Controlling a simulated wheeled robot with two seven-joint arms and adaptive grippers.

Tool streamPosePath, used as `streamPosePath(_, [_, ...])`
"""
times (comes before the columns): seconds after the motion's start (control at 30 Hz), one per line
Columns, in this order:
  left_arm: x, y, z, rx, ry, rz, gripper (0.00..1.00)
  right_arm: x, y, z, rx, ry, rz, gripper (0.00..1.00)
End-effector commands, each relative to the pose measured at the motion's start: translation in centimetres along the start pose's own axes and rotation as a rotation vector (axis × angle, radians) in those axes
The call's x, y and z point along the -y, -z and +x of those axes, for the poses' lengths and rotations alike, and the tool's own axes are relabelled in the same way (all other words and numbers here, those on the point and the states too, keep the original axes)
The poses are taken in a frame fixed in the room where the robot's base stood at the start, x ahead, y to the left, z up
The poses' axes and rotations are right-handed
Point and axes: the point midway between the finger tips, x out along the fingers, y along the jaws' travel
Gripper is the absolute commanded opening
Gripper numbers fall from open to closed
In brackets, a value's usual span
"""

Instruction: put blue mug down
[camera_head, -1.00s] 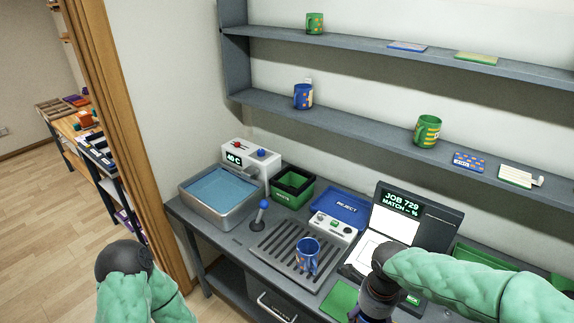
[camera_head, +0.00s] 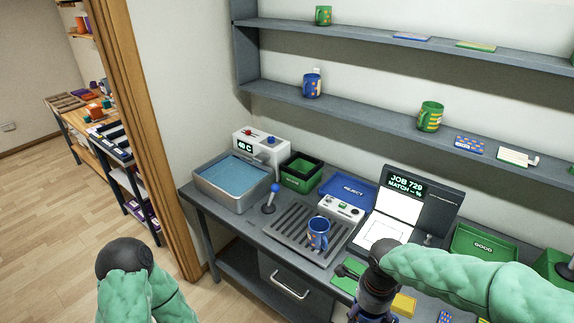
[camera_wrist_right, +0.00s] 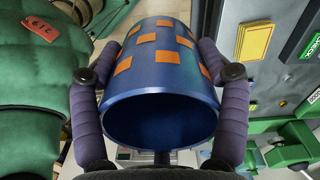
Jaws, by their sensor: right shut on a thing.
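In the right wrist view my right gripper (camera_wrist_right: 158,62) is shut around a blue mug (camera_wrist_right: 150,85) with orange patches. The mug's open mouth faces the camera. In the head view the right gripper is low, at the bottom edge before the bench, and its held mug cannot be made out. A second blue mug (camera_head: 318,233) stands upright on the slatted drip tray (camera_head: 285,236). Another blue mug with orange marks (camera_head: 312,86) stands on the lower shelf. My left arm shows at the lower left; its gripper is not visible.
On the bench are a water basin (camera_head: 233,202), a joystick (camera_head: 270,200), a dark green bin (camera_head: 300,178), a blue REJECT tray (camera_head: 347,188), an open press (camera_head: 400,215) and a green GOOD tray (camera_head: 480,247). A green mat (camera_head: 345,283) lies at the front. Slats left of the standing mug are bare.

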Motion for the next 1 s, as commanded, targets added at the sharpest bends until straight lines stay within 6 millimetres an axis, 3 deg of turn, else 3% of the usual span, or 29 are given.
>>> streamPosePath(0.27, [0.3, 0.0, 0.7, 0.001, 0.0, -0.001, 0.0, 1.3, -0.4, 2.0, -0.002, 0.0, -0.258, 0.21])
streamPosePath(1.0, [1.2, 0.1, 3.3, 0.001, 0.0, -0.001, 0.0, 6.2, -2.6, 11.6, -0.001, 0.0, -1.484, 0.21])
